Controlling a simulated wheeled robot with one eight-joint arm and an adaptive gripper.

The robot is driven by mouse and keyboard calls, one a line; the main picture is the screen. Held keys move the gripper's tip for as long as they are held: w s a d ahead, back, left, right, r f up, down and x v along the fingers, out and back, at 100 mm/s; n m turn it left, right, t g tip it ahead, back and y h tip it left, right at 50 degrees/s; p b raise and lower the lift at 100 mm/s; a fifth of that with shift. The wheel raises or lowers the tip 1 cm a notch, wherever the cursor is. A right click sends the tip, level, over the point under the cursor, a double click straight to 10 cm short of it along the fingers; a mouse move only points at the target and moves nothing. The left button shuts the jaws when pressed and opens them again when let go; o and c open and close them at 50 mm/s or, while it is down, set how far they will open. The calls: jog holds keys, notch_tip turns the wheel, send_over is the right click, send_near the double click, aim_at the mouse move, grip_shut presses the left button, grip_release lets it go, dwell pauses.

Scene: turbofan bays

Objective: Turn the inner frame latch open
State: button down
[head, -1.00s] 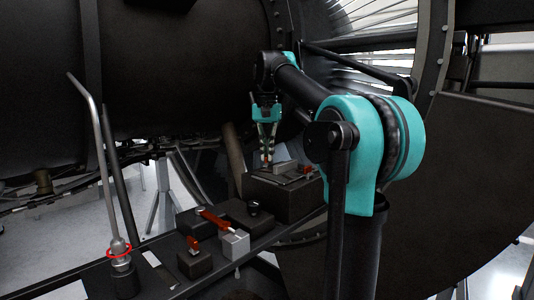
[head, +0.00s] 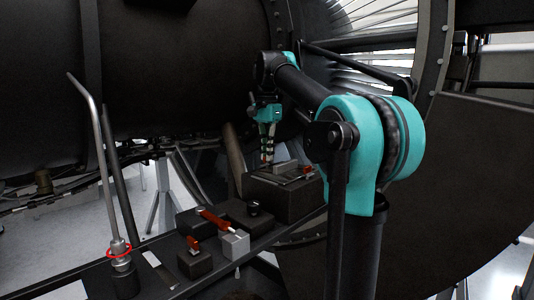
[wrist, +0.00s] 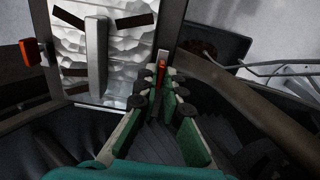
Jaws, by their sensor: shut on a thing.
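My gripper (head: 267,160) points down at the near-left edge of a dark box-shaped frame (head: 285,203) in the head view. In the wrist view, my gripper's fingers (wrist: 162,84) are closed in on a narrow orange-red latch handle (wrist: 162,66), which stands out between the fingertips beside the frame's edge. The fingertips hide its lower part. A second red latch (wrist: 29,52) sits on the opposite side of the frame in the wrist view; a red piece also shows right of my gripper in the head view (head: 307,170).
A silvery panel (wrist: 125,65) with a grey upright bar and dark slots lies inside the frame. Red-handled blocks (head: 195,262) stand on the rail at the front. A bent metal bar (head: 100,150) rises at left. The dark engine casing (head: 180,70) is close behind my arm.

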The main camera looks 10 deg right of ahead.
jog(key=c, duration=1.7)
grip_release()
jog(key=shift+r, duration=0.1)
notch_tip(320, 180, up, 12)
jog(key=shift+f, duration=0.1)
jog(key=shift+s, duration=0.1)
